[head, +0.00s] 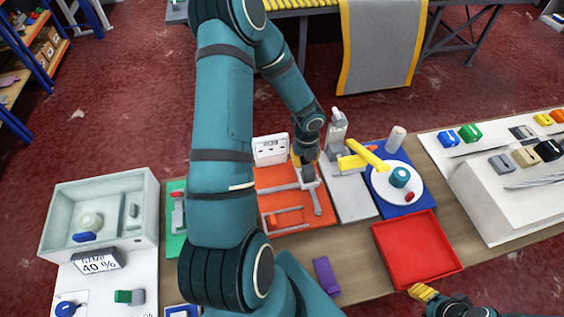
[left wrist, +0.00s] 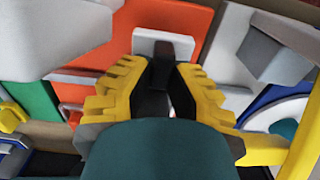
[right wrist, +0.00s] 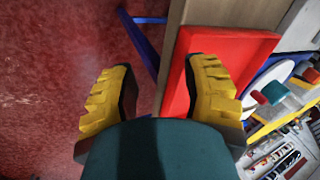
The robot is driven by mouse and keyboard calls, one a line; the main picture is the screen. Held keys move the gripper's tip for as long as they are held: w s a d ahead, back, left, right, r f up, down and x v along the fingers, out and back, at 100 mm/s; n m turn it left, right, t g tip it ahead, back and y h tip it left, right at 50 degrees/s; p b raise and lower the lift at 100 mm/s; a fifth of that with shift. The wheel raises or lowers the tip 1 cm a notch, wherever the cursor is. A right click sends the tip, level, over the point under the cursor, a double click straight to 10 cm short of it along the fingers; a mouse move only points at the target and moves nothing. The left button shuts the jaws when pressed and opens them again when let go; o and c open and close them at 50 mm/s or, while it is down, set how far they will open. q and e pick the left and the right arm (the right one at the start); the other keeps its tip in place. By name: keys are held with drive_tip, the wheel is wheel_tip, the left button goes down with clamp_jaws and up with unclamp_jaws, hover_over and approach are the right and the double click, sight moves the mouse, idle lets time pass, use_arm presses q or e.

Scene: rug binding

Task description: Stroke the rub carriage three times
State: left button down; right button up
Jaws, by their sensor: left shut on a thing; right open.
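The rub tester is an orange base (head: 283,183) with grey rails and a white box standing at its back. The rub carriage (head: 309,182) is a grey part at the rails, partly hidden by my left gripper (head: 306,160). In the left wrist view, the yellow fingers of my left gripper (left wrist: 163,85) are shut on a dark upright handle (left wrist: 170,52) in front of a pale block. I take the handle to be the carriage's. My right gripper (right wrist: 162,95) is open and empty, beside the red tray's edge; in the head view it shows at the bottom right (head: 440,300).
An empty red tray (head: 416,248) lies at the front right. A grey stand with a yellow lever (head: 366,157) and a blue board with a white disc (head: 381,186) are right of the orange base. A purple block (head: 326,275) lies in front. A grey bin (head: 63,205) stands left.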

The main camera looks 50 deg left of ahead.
use_arm(q)
drive_tip(key=shift+w+d, duration=0.5)
drive_tip(key=shift+w, duration=0.3)
drive_tip(key=c, duration=0.9)
unclamp_jaws()
drive_tip(key=shift+w+f, duration=0.1)
drive_tip(key=shift+w, duration=0.05)
wheel_tip(320, 180, up, 12)
